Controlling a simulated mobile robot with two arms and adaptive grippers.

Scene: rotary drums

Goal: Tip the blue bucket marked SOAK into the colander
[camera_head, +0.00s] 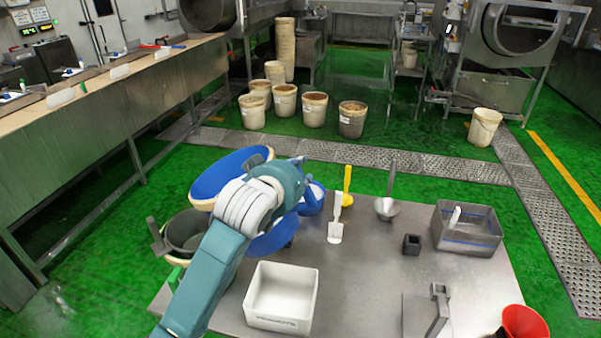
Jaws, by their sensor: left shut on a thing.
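My left gripper (298,180) is at the table's far left part, at the end of my teal and white arm. It is shut on a blue thing, which I take to be the blue bucket (268,241); blue surfaces show below and beside the jaws. My arm hides much of it, and no SOAK mark is readable. A large blue oval with a cream edge (225,174) shows behind my wrist; I cannot tell whether it is a separate vessel. I cannot make out the colander for certain. My right gripper is not in view.
On the grey table (365,270) are a white bin (281,296), white scoop (336,228), yellow utensil (347,184), grey ladle (387,207), black block (412,244), grey tub (467,235) and red container (525,322). A dark pot (185,232) stands at its left. The table's middle is clear.

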